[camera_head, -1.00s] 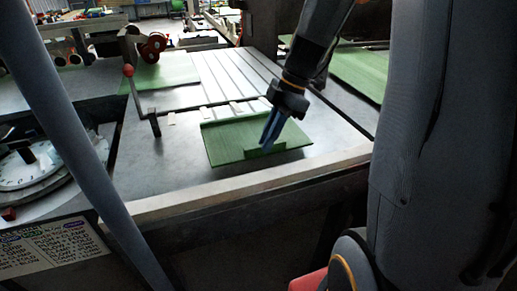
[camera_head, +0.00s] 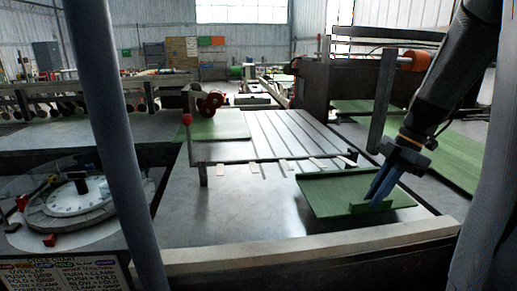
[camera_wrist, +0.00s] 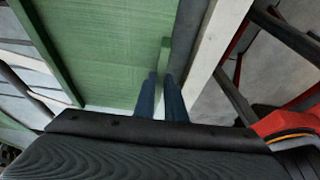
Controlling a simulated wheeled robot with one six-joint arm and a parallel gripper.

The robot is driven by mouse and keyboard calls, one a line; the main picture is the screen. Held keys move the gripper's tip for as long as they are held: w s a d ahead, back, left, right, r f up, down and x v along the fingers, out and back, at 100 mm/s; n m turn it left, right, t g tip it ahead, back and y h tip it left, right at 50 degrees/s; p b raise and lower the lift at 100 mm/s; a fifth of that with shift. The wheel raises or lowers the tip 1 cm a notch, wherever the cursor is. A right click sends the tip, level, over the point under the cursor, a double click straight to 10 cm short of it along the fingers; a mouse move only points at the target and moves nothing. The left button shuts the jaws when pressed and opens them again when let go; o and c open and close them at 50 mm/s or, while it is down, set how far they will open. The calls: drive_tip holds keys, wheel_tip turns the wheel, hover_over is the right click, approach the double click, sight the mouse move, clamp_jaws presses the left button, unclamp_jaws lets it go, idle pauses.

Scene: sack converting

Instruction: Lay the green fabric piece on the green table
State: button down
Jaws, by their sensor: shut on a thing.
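The green fabric piece (camera_head: 340,190) is a flat, board-like sheet at the right front of the grey metal table, with a raised strip along its far edge and a small upright flap at its near edge. My gripper (camera_head: 376,198) points down at that near edge, its blue fingers shut on the flap. In the wrist view the fingers (camera_wrist: 161,80) meet the flap beside the green sheet (camera_wrist: 115,45). I cannot tell whether the sheet is lifted. A long green surface (camera_head: 455,150) lies at the right, partly behind my arm; I cannot tell if it is the green table.
The grey metal table (camera_head: 235,215) is bare left of the sheet, with a pale front rail (camera_head: 300,252). A slotted plate (camera_head: 285,135) lies behind. A red-knobbed lever (camera_head: 188,120) and another green sheet (camera_head: 225,128) stand further left. A round dial (camera_head: 75,200) is at far left.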

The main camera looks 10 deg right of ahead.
drive_tip(key=a+p, duration=0.5)
drive_tip(key=a, duration=1.3)
drive_tip(key=shift+s+a+p, duration=0.1)
drive_tip(key=shift+a+p, duration=0.05)
drive_tip(key=shift+p, duration=0.2)
wheel_tip(320, 180, down, 2)
drive_tip(key=shift+p, duration=0.4)
drive_tip(key=shift+f, duration=0.65)
